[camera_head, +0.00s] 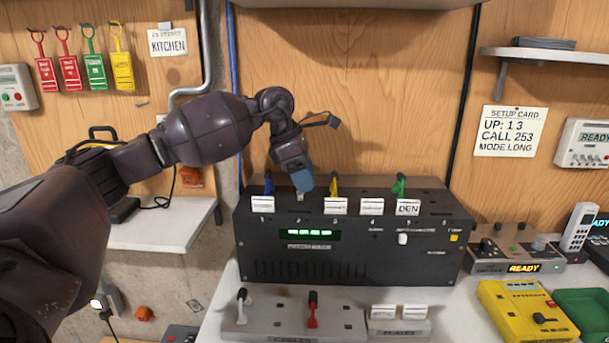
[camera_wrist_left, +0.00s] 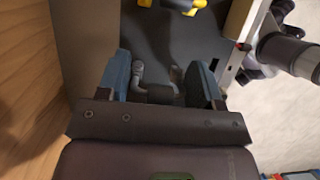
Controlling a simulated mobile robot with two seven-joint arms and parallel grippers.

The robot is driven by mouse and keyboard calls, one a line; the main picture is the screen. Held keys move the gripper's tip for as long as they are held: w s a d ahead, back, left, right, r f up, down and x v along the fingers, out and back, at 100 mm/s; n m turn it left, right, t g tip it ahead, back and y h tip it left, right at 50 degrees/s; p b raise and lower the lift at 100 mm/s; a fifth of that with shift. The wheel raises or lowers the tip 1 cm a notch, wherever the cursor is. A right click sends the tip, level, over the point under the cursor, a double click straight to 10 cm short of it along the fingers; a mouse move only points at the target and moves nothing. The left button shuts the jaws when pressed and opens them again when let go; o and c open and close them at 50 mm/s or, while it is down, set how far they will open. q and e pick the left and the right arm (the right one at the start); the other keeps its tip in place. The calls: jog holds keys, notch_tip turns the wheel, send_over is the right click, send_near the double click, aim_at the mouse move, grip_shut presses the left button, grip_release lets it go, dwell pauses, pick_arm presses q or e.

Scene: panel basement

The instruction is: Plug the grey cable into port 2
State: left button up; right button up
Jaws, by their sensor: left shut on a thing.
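The black panel box (camera_head: 300,262) stands on the white counter, with a row of numbered ports along its top. My left gripper (camera_head: 302,184) comes down over the top of the box, between the blue plug (camera_head: 268,184) and the yellow plug (camera_head: 334,187). In the left wrist view its blue fingers (camera_wrist_left: 165,84) are shut on the grey cable (camera_wrist_left: 160,94). Only a small grey end of the cable (camera_head: 300,197) shows below the fingertips in the head view. Port 2 is hidden behind the gripper, so I cannot tell whether the plug is in it. My right gripper is not in view.
A green plug (camera_head: 399,187) stands farther right on the box. White name cards, one reading DEN (camera_head: 408,207), stand along its front edge. In front, the cable holder (camera_head: 265,327) bears a white plug (camera_head: 242,306) and a red plug (camera_head: 313,310).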

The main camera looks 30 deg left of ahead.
pick_arm(q)
jog(key=shift+f, duration=0.15)
dwell(0.7)
jog(key=shift+f, duration=0.1)
jog(key=shift+f, duration=0.15)
dwell(0.4)
dwell(0.4)
jog(key=shift+f, duration=0.1)
jog(key=shift+f, duration=0.1)
dwell(0.3)
